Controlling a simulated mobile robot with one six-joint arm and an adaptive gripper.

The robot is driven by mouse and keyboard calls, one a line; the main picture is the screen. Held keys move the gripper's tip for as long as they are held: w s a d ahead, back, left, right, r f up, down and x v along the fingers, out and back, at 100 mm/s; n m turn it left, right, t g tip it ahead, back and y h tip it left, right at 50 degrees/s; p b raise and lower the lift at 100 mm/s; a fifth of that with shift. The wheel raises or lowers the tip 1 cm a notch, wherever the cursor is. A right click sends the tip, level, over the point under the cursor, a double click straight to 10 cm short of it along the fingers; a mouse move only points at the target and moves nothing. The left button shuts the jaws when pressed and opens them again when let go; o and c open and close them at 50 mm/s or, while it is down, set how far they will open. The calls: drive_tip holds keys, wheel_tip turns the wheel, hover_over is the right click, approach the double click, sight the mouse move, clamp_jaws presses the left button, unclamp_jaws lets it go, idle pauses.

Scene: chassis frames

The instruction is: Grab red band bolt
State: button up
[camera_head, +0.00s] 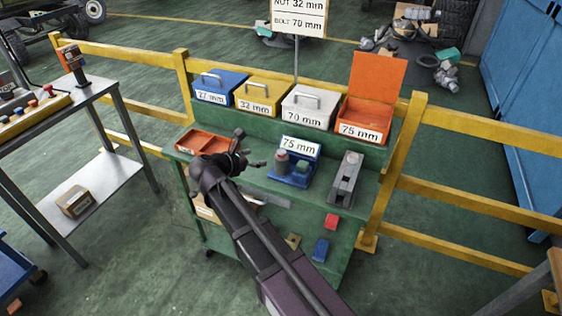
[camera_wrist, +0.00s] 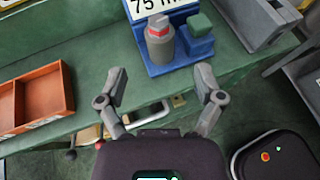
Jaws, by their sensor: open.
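The red band bolt is a grey cylinder (camera_wrist: 160,42) with a red band near its top in the wrist view. It stands upright on a blue stand (camera_wrist: 160,69) beside a green-topped block, in front of a 75 mm sign. In the head view the bolt (camera_head: 281,164) stands on the green cart, right of my gripper (camera_head: 253,151). My gripper (camera_wrist: 161,79) is open and empty, its two fingers spread just short of the stand and apart from the bolt. The bolt's far side is hidden.
An empty orange tray (camera_wrist: 32,100) lies left of the stand; a grey device (camera_head: 346,180) stands to the right. Behind are lidded blue, yellow and grey boxes and an open orange 75 mm box (camera_head: 366,125). A yellow railing (camera_head: 470,120) runs behind the cart.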

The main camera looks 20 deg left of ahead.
drive_tip(key=shift+a, duration=0.2)
drive_tip(key=b, duration=0.3)
approach(282, 151)
drive_tip(key=x, duration=0.4)
drive_tip(key=shift+w+d+f, duration=0.1)
drive_tip(key=shift+w+f, duration=0.1)
drive_tip(key=shift+w, duration=0.15)
